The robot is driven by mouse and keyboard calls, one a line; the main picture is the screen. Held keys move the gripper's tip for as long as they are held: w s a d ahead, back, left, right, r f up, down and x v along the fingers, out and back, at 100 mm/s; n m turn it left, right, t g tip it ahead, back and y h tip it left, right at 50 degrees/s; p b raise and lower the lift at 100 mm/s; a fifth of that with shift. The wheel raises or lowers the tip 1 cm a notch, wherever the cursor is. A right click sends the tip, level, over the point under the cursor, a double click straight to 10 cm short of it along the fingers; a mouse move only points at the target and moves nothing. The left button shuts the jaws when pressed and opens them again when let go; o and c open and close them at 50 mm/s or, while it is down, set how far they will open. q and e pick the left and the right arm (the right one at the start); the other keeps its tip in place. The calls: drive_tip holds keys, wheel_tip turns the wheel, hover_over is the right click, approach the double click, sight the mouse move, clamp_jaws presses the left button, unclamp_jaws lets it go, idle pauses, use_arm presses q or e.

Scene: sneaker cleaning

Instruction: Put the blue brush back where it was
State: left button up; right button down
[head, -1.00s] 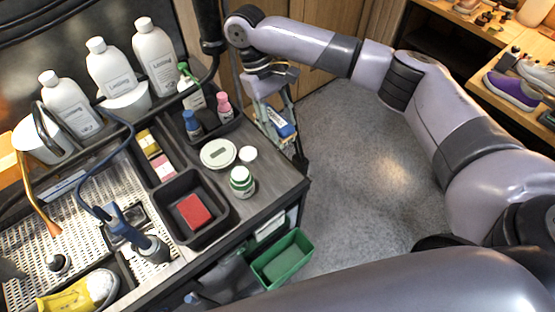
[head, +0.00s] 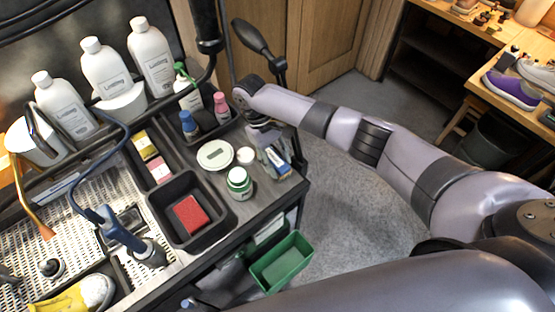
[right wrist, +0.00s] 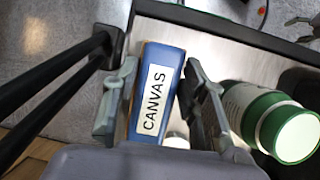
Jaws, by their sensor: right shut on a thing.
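My right gripper (head: 274,160) is shut on the blue brush (head: 280,165). In the head view they are at the right end of the dark cart top (head: 262,205), beside the green-and-white jar. In the right wrist view the brush (right wrist: 178,62) sits between the two fingers, its blue block bearing a white "CANVAS" label. Its bristles are hidden, and I cannot tell whether it touches the cart top. My left gripper is not in view.
A green-and-white jar (head: 239,183), a white lid (head: 215,155) and a small white cap (head: 245,155) stand close left of the brush. A black tray (head: 158,213) holds a red block (head: 190,213). A green bin (head: 281,262) hangs below the cart's edge.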

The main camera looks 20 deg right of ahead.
drive_tip(key=shift+f, duration=0.2)
drive_tip(key=c, duration=1.2)
unclamp_jaws()
drive_tip(key=shift+c, duration=0.2)
drive_tip(key=shift+r, duration=0.1)
